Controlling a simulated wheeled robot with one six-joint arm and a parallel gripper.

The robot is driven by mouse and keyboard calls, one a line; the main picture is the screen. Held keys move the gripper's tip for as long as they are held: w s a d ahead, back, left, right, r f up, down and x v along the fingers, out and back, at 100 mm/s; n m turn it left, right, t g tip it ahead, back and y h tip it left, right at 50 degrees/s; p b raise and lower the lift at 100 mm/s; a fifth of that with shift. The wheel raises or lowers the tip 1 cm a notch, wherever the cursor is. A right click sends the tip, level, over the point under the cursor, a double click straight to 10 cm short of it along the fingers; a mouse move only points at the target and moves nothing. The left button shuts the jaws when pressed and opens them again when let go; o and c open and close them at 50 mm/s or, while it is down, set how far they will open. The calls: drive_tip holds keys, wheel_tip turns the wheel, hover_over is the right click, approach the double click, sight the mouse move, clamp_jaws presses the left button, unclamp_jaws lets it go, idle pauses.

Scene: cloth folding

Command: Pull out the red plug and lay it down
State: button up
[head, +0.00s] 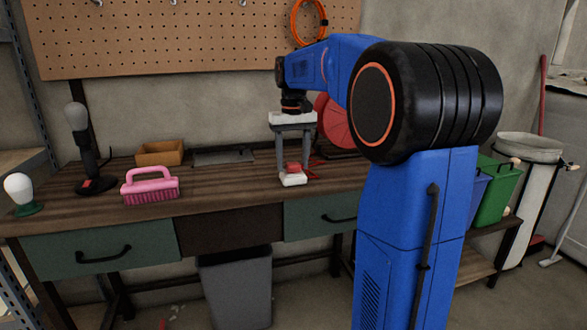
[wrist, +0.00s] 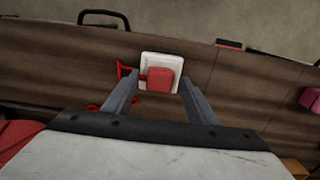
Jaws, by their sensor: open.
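The red plug (head: 293,167) sits on a white socket block (head: 293,180) on the workbench, below my gripper (head: 294,178). In the wrist view the red plug (wrist: 160,78) lies over the white block (wrist: 148,60), between the fingers of my gripper (wrist: 158,98). My gripper points down and is open, with a finger on each side of the plug and a gap to it. A red cord (wrist: 124,72) shows beside the block. The head view does not show clearly whether the fingertips touch the block.
A red disc-shaped reel (head: 333,120) stands behind my arm. The bench between brush and block is clear.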

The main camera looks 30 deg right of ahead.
sight(293, 163)
idle(0.9)
clamp_jaws()
drive_tip(key=shift+r, duration=3)
